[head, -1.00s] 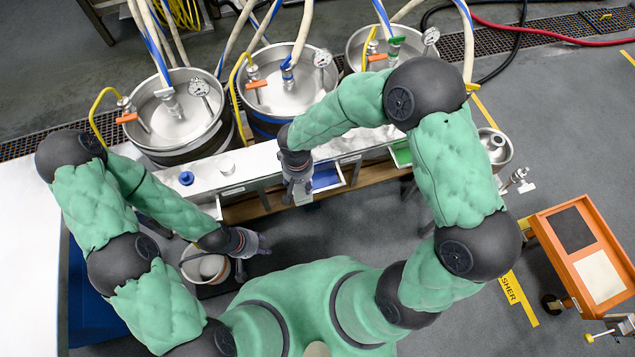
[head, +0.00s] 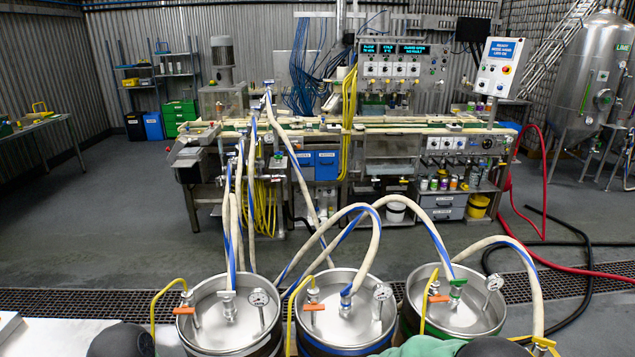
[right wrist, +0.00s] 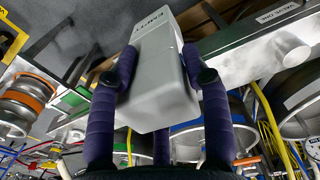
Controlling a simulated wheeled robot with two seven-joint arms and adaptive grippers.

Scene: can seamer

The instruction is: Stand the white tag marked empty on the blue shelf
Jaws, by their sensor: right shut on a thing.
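In the right wrist view, my right gripper (right wrist: 160,100) has its purple fingers closed around a white block-like tag (right wrist: 160,75). Dark lettering that looks like "EMPTY" shows on its upper face, seen at a slant. Blue parts (right wrist: 200,123) show behind the tag and fingers; I cannot tell whether they are the blue shelf. The head view does not show the shelf or either gripper. My left gripper is in no current view.
Three steel kegs (head: 345,308) with hoses and gauges stand at the bottom of the head view. The canning machine (head: 350,150) stands beyond, across open grey floor. In the right wrist view, a metal bench front (right wrist: 265,45) and a green shelf edge (right wrist: 75,97) show.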

